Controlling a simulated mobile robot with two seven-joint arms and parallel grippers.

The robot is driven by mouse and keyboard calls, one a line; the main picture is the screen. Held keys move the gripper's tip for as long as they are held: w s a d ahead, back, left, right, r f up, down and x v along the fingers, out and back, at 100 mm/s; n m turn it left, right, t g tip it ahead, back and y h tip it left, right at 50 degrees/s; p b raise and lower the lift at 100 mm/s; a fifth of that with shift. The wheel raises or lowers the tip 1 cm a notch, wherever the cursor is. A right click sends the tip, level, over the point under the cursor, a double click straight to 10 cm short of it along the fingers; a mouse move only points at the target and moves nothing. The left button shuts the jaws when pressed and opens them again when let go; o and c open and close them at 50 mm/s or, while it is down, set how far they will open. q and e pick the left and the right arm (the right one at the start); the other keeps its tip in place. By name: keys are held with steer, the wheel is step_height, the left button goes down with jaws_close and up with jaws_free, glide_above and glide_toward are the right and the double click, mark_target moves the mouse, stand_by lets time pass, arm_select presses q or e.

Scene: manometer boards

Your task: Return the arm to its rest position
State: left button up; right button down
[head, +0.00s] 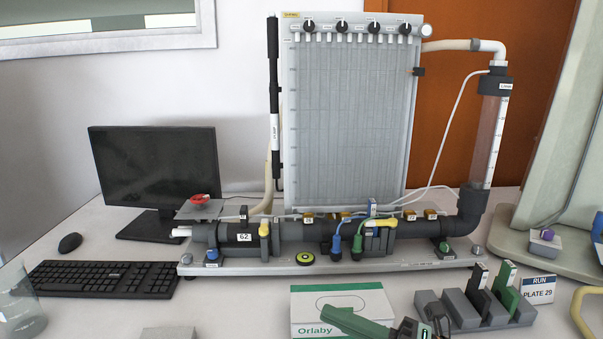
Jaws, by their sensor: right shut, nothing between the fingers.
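My right gripper (430,326) is at the bottom edge, right of centre, dark beside a green part of my arm (358,324). It is shut and holds nothing. The green part covers the lower right of a white and green Orlaby box (342,300). The gripper shows in front of the left end of a grey slotted rack (462,308); whether it touches the rack I cannot tell. The rest of the arm is cut off by the frame. My left gripper is not in view.
The manometer board (350,120) and pipe rig (300,235) stand behind. A clear column (488,140) rises at right. A keyboard (105,279), mouse (70,243), monitor (155,165) and glass beaker (20,315) are at left.

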steer(key=s+d+f+m+t+h+p, duration=0.1)
steer(key=d+f+m+t+h, duration=0.5)
steer(key=f+m, duration=0.5)
steer(key=s+d+f+m+t+h, duration=0.15)
steer(key=d+f+m+h, duration=0.25)
steer(key=f+m+h, duration=0.65)
steer(key=s+d+f+m+g+p, duration=0.1)
steer(key=s+f+m+g, duration=0.4)
steer(key=s+f+m, duration=0.4)
steer(key=s+f, duration=0.5)
steer(key=shift+f+g, duration=0.15)
steer(key=shift+g, duration=0.2)
steer(key=shift+s, duration=0.1)
